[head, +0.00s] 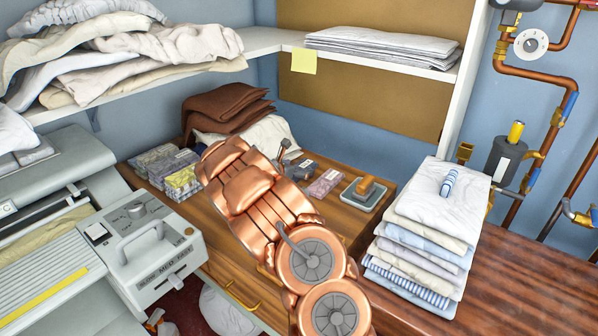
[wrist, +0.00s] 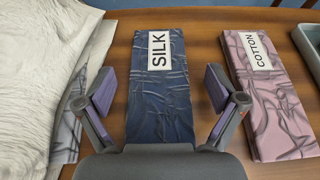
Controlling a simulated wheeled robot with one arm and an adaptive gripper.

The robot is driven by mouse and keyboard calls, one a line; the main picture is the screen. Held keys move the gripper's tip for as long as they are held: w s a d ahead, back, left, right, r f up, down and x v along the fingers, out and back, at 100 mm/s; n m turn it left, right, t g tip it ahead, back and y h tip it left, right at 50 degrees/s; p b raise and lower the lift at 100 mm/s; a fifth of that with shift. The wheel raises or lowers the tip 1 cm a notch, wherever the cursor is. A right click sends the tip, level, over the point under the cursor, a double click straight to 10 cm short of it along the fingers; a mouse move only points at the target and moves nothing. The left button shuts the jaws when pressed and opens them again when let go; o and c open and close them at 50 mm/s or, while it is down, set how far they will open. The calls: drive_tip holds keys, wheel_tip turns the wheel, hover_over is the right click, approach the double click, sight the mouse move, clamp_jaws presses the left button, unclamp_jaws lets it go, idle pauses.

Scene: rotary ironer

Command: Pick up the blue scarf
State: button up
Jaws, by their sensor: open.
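The blue scarf (wrist: 160,105) is a dark blue, wrinkled, flat folded cloth with a white SILK label at its far end. It lies on the wooden top in the middle of the wrist view. My gripper (wrist: 160,90) is open and empty, one finger on each side of the scarf. Its near end is hidden by the gripper's body. How high the fingers are above the wood is hard to tell. In the head view my gripper (head: 284,152) is small and dark beyond my copper arm, over the wooden top, and the scarf is mostly hidden there.
A pink folded cloth (wrist: 272,95) labelled COTTON lies close to the right finger. A grey patterned piece (wrist: 68,132) and pale crumpled cloth (wrist: 45,60) are close to the left finger. A tray (head: 349,196) with a wooden-handled object and a stack of linen (head: 425,222) stand farther right.

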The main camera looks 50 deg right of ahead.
drive_tip(key=c, duration=1.1)
drive_tip(key=shift+c, duration=0.2)
drive_tip(key=shift+r, duration=1.6)
drive_tip(key=shift+s+a+r, duration=0.1)
drive_tip(key=shift+a+r, duration=0.1)
drive_tip(key=shift+a, duration=0.05)
drive_tip(key=s+a, duration=0.3)
drive_tip(key=s+a+r+b, duration=0.1)
drive_tip(key=s+a, duration=0.3)
drive_tip(key=s+a+b, duration=0.1)
drive_tip(key=s+a, duration=0.2)
drive_tip(key=a, duration=0.1)
drive_tip(key=shift+s+a+r, duration=0.2)
drive_tip(key=shift+s+a, duration=0.05)
drive_tip(key=shift+r, duration=0.1)
